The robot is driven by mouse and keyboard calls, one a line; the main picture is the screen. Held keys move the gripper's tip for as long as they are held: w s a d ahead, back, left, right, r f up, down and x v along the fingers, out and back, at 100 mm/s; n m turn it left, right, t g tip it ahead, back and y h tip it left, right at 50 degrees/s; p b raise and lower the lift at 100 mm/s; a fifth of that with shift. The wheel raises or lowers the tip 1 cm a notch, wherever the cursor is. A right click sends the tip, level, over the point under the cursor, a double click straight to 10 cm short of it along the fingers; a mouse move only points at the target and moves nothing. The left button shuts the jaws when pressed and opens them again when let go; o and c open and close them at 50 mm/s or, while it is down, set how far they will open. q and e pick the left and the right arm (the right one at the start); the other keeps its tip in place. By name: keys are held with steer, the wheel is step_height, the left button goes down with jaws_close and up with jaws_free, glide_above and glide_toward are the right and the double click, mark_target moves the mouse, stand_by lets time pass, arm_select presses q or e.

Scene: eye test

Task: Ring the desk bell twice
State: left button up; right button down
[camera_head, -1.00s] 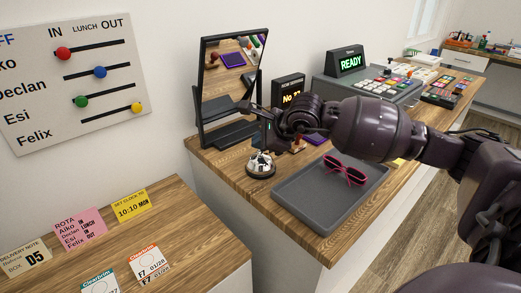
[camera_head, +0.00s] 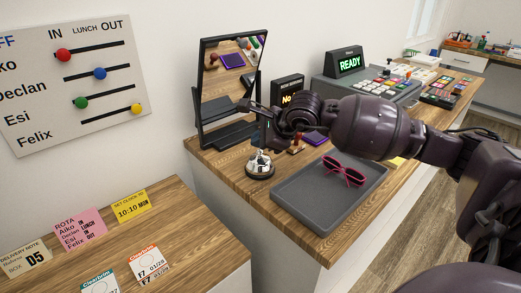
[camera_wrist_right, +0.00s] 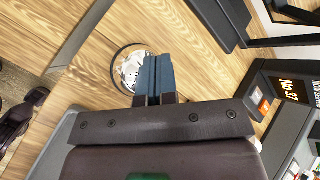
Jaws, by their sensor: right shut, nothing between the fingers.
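The desk bell (camera_head: 260,165) is a silver dome on a dark base. It stands on the wooden counter between the mirror and the grey tray. My right gripper (camera_head: 264,142) is shut and empty, pointing down just above the bell. In the right wrist view, the blue fingers (camera_wrist_right: 153,78) are together and cover the right part of the bell (camera_wrist_right: 130,70). I cannot tell whether the fingertips touch the bell's button. My left gripper is not in view.
The grey tray (camera_head: 300,205) with pink sunglasses (camera_head: 344,171) lies right of the bell. A framed mirror (camera_head: 203,105) stands behind it. A number display (camera_head: 287,88) and a machine showing READY (camera_head: 349,63) are farther back. Bare counter (camera_head: 225,165) lies left of the bell.

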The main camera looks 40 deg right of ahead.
mark_target(259, 152)
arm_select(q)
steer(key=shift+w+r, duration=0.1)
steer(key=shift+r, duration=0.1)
arm_select(e)
steer(key=shift+r, duration=0.3)
steer(key=shift+r, duration=0.1)
steer(key=shift+r+p, duration=0.9)
steer(key=shift+r, duration=1.55)
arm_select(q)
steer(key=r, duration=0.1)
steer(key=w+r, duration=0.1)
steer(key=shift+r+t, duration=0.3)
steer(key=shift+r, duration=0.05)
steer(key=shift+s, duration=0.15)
arm_select(e)
steer(key=shift+f, duration=0.15)
